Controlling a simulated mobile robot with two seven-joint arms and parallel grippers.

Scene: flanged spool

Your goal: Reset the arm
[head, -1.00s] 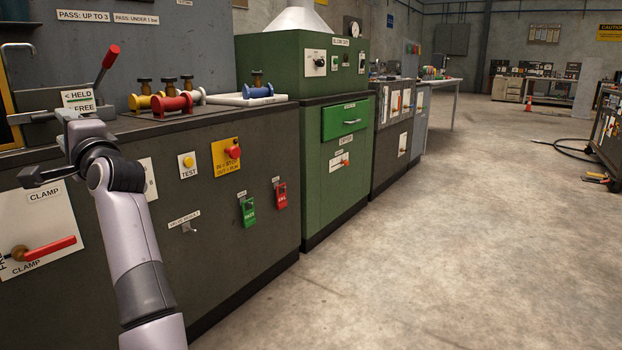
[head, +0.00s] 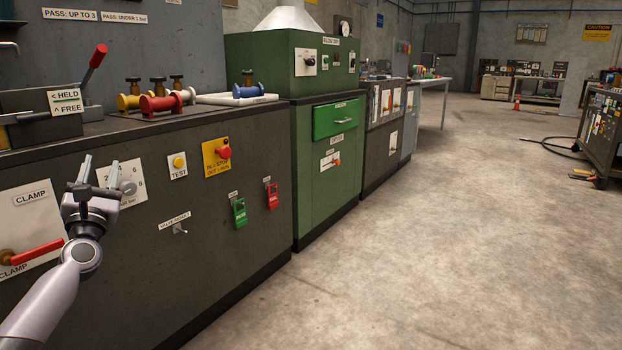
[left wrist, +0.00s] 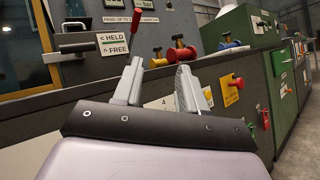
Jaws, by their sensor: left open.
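My left gripper (head: 98,176) is at the left of the head view, in front of the dark bench cabinet, with its fingers pointing up. Its two fingers are apart with nothing between them. They also show in the left wrist view (left wrist: 156,85), empty. The gripper is in front of the panel beside the numbered dial plate (head: 126,184), to the right of the red clamp handle (head: 36,254); I see no clear contact. My right gripper does not show.
On the bench top (head: 100,126) stand flanged spools: yellow (head: 128,102), red (head: 162,104) and blue (head: 247,91), the blue on a white plate. A red-handled lever (head: 97,58) rises at the left. A green cabinet (head: 325,130) adjoins.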

